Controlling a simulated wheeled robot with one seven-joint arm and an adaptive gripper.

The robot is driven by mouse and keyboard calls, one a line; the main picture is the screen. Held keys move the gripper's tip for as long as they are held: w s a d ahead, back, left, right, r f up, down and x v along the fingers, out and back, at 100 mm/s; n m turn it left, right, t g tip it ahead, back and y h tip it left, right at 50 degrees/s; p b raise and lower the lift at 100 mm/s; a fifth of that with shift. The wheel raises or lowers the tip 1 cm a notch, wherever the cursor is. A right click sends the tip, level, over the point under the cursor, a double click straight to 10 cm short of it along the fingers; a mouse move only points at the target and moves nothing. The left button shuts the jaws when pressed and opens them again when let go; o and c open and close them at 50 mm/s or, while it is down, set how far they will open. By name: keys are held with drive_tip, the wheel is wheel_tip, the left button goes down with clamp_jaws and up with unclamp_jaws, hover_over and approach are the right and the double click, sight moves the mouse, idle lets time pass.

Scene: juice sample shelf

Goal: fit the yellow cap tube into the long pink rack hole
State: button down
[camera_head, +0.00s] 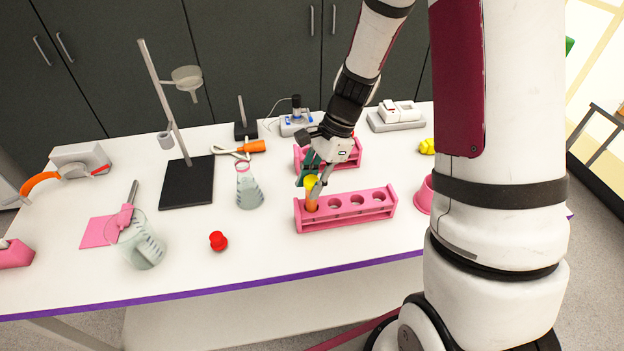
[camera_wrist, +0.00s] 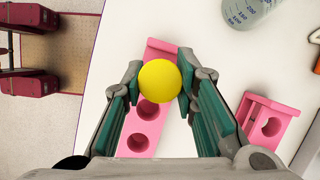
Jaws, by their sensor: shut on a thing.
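The yellow cap tube (camera_head: 311,201) stands roughly upright at the left end of the long pink rack (camera_head: 345,218). It has an orange body, and its lower end meets the rack's top where the leftmost hole lies. I cannot tell how deep it sits. My gripper (camera_head: 314,182) is shut on the tube near its cap. In the wrist view the round yellow cap (camera_wrist: 160,81) shows between my green-padded fingers (camera_wrist: 160,88) and covers the rack's end. Several empty holes show in the rack to the right of the tube.
A shorter pink rack (camera_head: 350,157) stands just behind. The table in front of the long rack is clear.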

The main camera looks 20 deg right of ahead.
drive_tip(key=shift+f+b, duration=0.45)
drive_tip(key=shift+f, duration=1.4)
idle(0.6)
drive_tip(key=c, duration=1.2)
unclamp_jaws()
drive_tip(key=shift+r, duration=0.1)
drive_tip(key=v, duration=1.2)
drive_tip(key=s+a+r+n+t+h, duration=0.2)
drive_tip(key=s+r+n+t, duration=0.1)
drive_tip(key=s+r+n, duration=0.5)
drive_tip(key=s+a+r+n+t+h, duration=0.2)
drive_tip(key=s+a+r+n+t, duration=0.1)
drive_tip(key=s+r+n, duration=0.5)
drive_tip(key=shift+s+r+n+h, duration=0.3)
drive_tip(key=shift+s+r+n, duration=0.1)
drive_tip(key=shift+s+r, duration=0.15)
